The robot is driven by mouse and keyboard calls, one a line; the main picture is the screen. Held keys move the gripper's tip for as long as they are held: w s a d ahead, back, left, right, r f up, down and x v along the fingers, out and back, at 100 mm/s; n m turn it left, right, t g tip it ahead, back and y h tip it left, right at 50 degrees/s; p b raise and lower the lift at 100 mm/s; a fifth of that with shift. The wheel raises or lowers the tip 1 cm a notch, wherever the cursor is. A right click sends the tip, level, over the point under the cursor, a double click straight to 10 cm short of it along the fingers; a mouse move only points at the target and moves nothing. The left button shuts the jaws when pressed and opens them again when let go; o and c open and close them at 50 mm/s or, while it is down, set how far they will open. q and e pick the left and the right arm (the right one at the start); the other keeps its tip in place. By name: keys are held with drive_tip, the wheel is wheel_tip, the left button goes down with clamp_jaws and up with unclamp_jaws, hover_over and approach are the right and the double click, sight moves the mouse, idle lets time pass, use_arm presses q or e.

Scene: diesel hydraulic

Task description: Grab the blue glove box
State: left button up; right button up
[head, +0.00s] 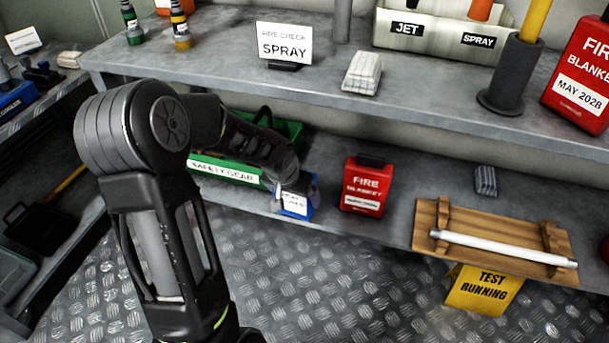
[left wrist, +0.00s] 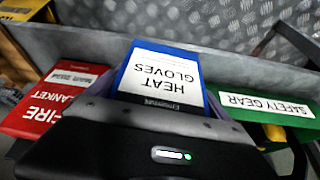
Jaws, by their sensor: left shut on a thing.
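The blue glove box (head: 297,207) has a white label and stands at the front of the lower shelf, between the green safety gear bin and a red fire blanket box. In the left wrist view the blue glove box (left wrist: 161,76) reads "HEAT GLOVES" upside down. My left gripper (head: 293,190) reaches down over it from behind my arm and is shut on it. The fingers are partly hidden by the arm and the box. My right gripper is in neither view.
The green safety gear bin (head: 225,169) is close on the left. The red fire blanket box (head: 367,186) stands close on the right. The upper shelf (head: 330,93) overhangs from behind. A wooden rack (head: 490,239) with a white tube lies further right.

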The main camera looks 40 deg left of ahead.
use_arm(q)
drive_tip(key=s+d, duration=0.2)
drive_tip(key=s, duration=0.7)
drive_tip(key=shift+d, duration=0.2)
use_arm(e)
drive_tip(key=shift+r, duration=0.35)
